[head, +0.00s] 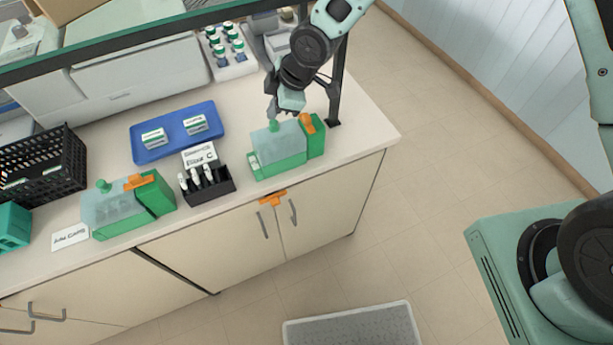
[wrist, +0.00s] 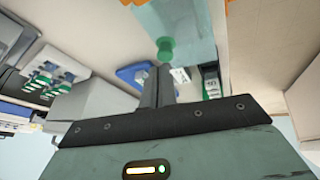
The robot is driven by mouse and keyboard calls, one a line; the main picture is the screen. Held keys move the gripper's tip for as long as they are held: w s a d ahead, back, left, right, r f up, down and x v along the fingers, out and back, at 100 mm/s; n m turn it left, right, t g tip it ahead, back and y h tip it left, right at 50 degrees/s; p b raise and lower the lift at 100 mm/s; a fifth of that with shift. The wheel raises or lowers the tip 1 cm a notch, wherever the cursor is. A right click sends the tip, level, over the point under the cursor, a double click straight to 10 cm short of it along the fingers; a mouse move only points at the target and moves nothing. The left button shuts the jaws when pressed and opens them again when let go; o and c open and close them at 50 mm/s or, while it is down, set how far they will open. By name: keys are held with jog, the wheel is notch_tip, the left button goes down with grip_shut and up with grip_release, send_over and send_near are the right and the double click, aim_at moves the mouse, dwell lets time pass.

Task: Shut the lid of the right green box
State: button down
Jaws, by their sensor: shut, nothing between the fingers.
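The right green box (head: 280,170) stands near the front edge of the counter, towards its right end. Its pale translucent lid (head: 270,146) has a green knob (head: 273,126) and lies over the box body; I cannot tell whether it is fully seated. An orange piece (head: 306,123) sits at the box's right end. My gripper (head: 271,112) is shut and empty, with its fingers pointing down just above the knob. In the wrist view the shut fingers (wrist: 161,72) lie close to the green knob (wrist: 165,48), with the translucent lid (wrist: 192,25) beyond. Contact is unclear.
A second green box (head: 128,205) with a similar lid stands to the left. A black holder (head: 212,190) with pens, a blue tray (head: 165,152) and a black basket (head: 68,170) are nearby. A dark post (head: 337,90) stands right behind my gripper. The counter right of the box is clear.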

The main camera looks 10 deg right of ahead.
jog(key=shift+r, duration=0.1)
dwell(0.4)
jog(key=shift+r+p, duration=0.65)
jog(key=shift+r, duration=0.1)
jog(key=b+v, duration=0.2)
jog(key=v, duration=1.5)
jog(key=s+d+f+m+h+b, duration=0.1)
jog(key=s+d+f+m+b, duration=0.1)
jog(key=s, duration=0.6)
jog(key=s+d+f+m+g+h+b, duration=0.1)
jog(key=s+d+f+m+h+b, duration=0.1)
jog(key=s+m, duration=0.3)
jog(key=s+d+f+m+g+h+b, duration=0.1)
jog(key=s+d+f+m+b, duration=0.1)
jog(key=s, duration=1)
jog(key=shift+f+m+b, duration=0.8)
jog(key=shift+f+b, duration=0.15)
jog(key=shift+b, duration=0.2)
jog(key=shift+d, duration=0.15)
